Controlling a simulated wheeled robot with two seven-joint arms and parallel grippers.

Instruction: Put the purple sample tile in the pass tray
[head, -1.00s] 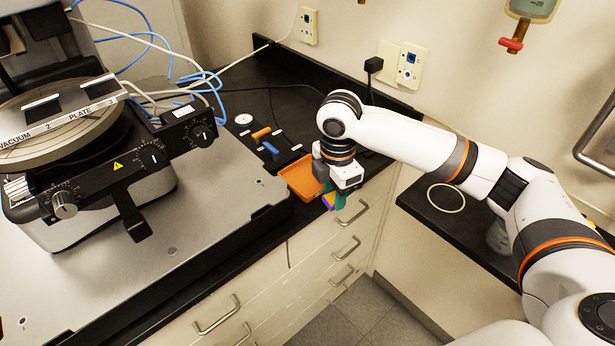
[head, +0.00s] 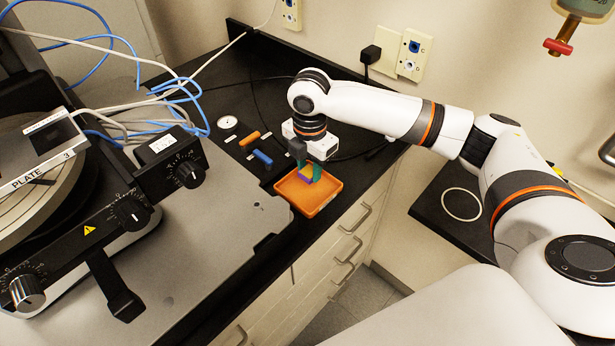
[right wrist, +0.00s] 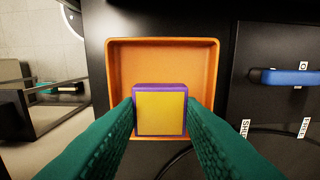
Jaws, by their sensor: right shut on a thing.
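The purple sample tile (head: 305,176) is between the green fingers of my right gripper (head: 311,174), which is shut on it. In the right wrist view the tile (right wrist: 160,110) shows a yellow top face with a purple rim, and the fingers (right wrist: 160,118) press its two sides. The tile is over the inside of the orange tray (head: 312,207); whether it touches the tray floor I cannot tell. The tray also shows in the right wrist view (right wrist: 160,62), with the tile over its near part. My left gripper is not in view.
An orange-handled piece (head: 246,139) and a blue-handled piece (head: 263,158) lie left of the tray, beside a small round dial (head: 228,123). The profiler (head: 130,212) fills the left side. The bench's front edge runs close to the tray.

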